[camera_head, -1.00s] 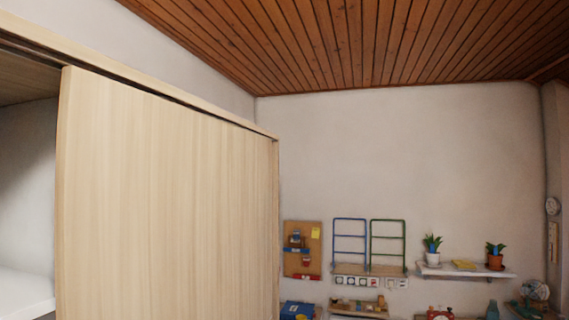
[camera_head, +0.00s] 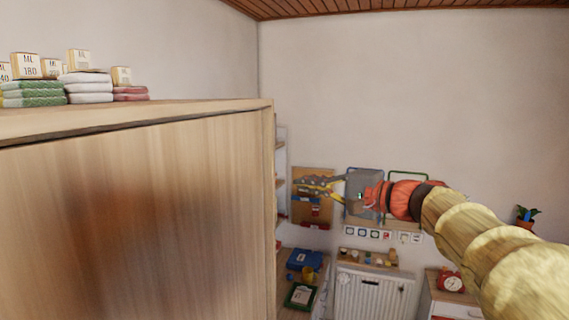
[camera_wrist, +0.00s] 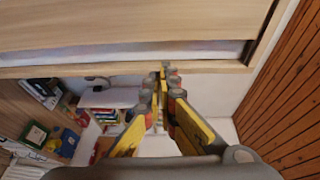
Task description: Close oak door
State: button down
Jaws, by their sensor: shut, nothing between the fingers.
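The oak door (camera_head: 140,220) is a large pale wood panel filling the left of the head view, under the cabinet's top edge. Its left end is out of frame, so I cannot tell from this view how far it stands open. My gripper (camera_head: 302,181) is shut and empty, to the right of the cabinet's edge in the picture, apart from the door. In the wrist view, my gripper (camera_wrist: 163,72) points at a wooden edge, beyond which a wood panel (camera_wrist: 120,22) and a pale strip show; I cannot tell whether this panel is the door.
Folded towels (camera_head: 90,85) and small labelled boxes lie on the cabinet top (camera_head: 200,108). Behind my arm are a pegboard (camera_head: 312,208), a white radiator (camera_head: 372,296) and a red clock (camera_head: 450,281). The wall above my arm is bare.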

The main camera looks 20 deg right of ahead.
jog(key=shift+t+y, duration=0.3)
jog(key=shift+y, duration=0.1)
jog(key=p+x, duration=0.1)
jog(key=x, duration=0.2)
jog(key=r+p+x, duration=0.1)
jog(key=x, duration=0.2)
jog(key=r+p+x, duration=0.1)
jog(key=x, duration=0.3)
jog(key=shift+s+a, duration=0.2)
jog(key=shift+a, duration=0.05)
